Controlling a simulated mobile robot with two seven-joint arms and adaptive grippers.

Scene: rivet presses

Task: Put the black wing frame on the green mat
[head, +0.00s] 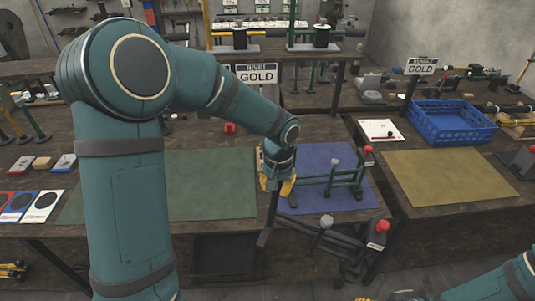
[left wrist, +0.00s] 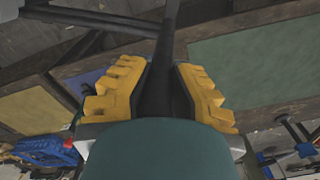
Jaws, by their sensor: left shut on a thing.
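The black wing frame (head: 345,239) is in my left gripper (head: 279,187), which is shut on one of its dark bars. It hangs tilted at the table's front edge, in front of the blue mat, with a grey knob and a red knob on it. In the left wrist view the bar (left wrist: 170,25) runs up from between the yellow fingers (left wrist: 156,90). The green mat (head: 212,180) lies bare left of the gripper, partly hidden by my left arm; it also shows in the left wrist view (left wrist: 255,65). My right arm enters at bottom right; its fingers cannot be made out.
A green frame (head: 345,181) with grey and red knobs stands on the blue mat (head: 305,159). A tan mat (head: 445,176) lies bare at right. A blue crate (head: 452,122) and GOLD signs stand behind. A small red object (head: 230,128) sits behind the green mat.

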